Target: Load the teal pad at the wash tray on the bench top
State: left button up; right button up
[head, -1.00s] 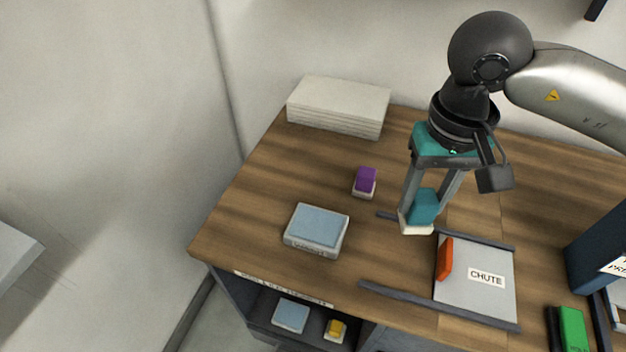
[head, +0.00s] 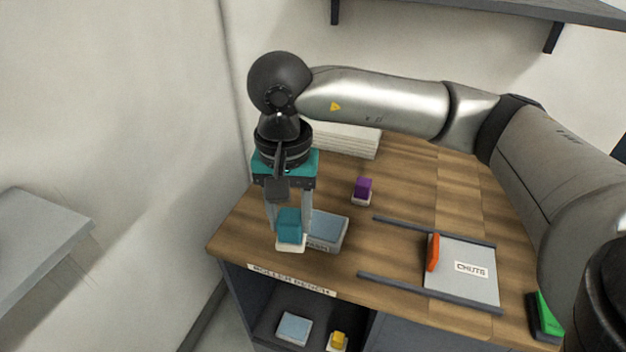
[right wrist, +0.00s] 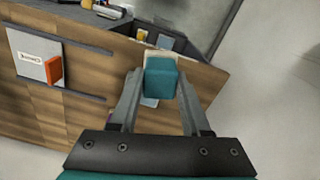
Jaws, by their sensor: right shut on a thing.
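The teal pad (head: 289,224), a teal block on a white base, is between the fingers of my right gripper (head: 289,226). The gripper is shut on it and points down. The pad also shows in the right wrist view (right wrist: 160,80). A low grey tray with a pale blue top (head: 328,229) stands on the bench top (head: 400,200). The pad and fingers cover its left part in the head view. Its front label is partly hidden and I cannot read it. I cannot tell the pad's height over the bench. My left gripper is not in view.
A purple pad (head: 363,189) stands behind the tray. An orange piece (head: 433,252) stands on the chute plate (head: 472,272), between dark rails. A white stack (head: 345,139) is at the back. A lower shelf holds another blue-topped tray (head: 294,328) and a yellow pad (head: 338,341).

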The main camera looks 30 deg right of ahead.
jog(key=m, duration=0.1)
jog(key=w+m, duration=0.1)
jog(key=shift+a+r+m, duration=0.1)
jog(key=shift+m, duration=0.2)
jog(key=shift+w+m+p, duration=0.3)
jog(key=shift+w+m, duration=0.1)
jog(key=shift+m, duration=0.7)
jog(key=w+d+f+m+p, duration=0.2)
jog(key=w+d+m, duration=0.2)
jog(key=m, duration=1.3)
jog(key=w+d+f+m+p, duration=0.1)
jog(key=w+d+m+p, duration=0.3)
jog(key=m, duration=1.3)
pick_arm(q)
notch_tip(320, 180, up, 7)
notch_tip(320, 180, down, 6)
jog(key=b, duration=0.6)
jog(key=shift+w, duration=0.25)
pick_arm(e)
jog(key=d+f+m, duration=0.1)
jog(key=f+m, duration=0.1)
jog(key=m, duration=0.1)
jog(key=d+f+m, duration=0.1)
jog(key=f+m, duration=0.2)
jog(key=d+f+m, duration=0.1)
jog(key=f+m, duration=0.2)
jog(key=shift+s+d, duration=0.15)
jog(key=shift+s, duration=0.2)
